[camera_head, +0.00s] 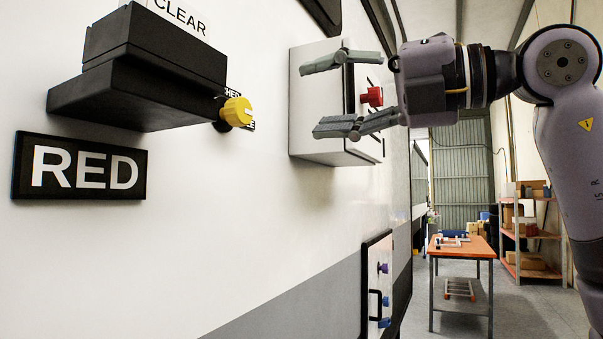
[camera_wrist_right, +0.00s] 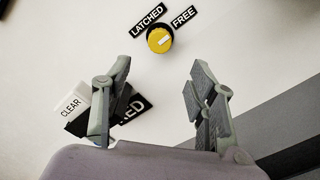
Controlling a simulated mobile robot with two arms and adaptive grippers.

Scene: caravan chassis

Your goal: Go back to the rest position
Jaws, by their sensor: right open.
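My right gripper (camera_head: 325,97) reaches in from the right in the head view, its two fingers spread wide and nothing between them. In the wrist view, the open right gripper (camera_wrist_right: 160,78) faces the white wall. A yellow knob (camera_wrist_right: 160,40) lies beyond its fingertips there, near the LATCHED and FREE labels. The yellow knob also shows in the head view (camera_head: 237,112), left of the gripper and apart from it. My left gripper is not in view.
A white box (camera_head: 308,140) with a red button (camera_head: 373,96) is on the wall behind my right gripper. A black block (camera_head: 140,85) juts from the wall above a RED sign (camera_head: 80,167). An orange-topped table (camera_head: 462,247) and shelves (camera_head: 530,235) stand farther back.

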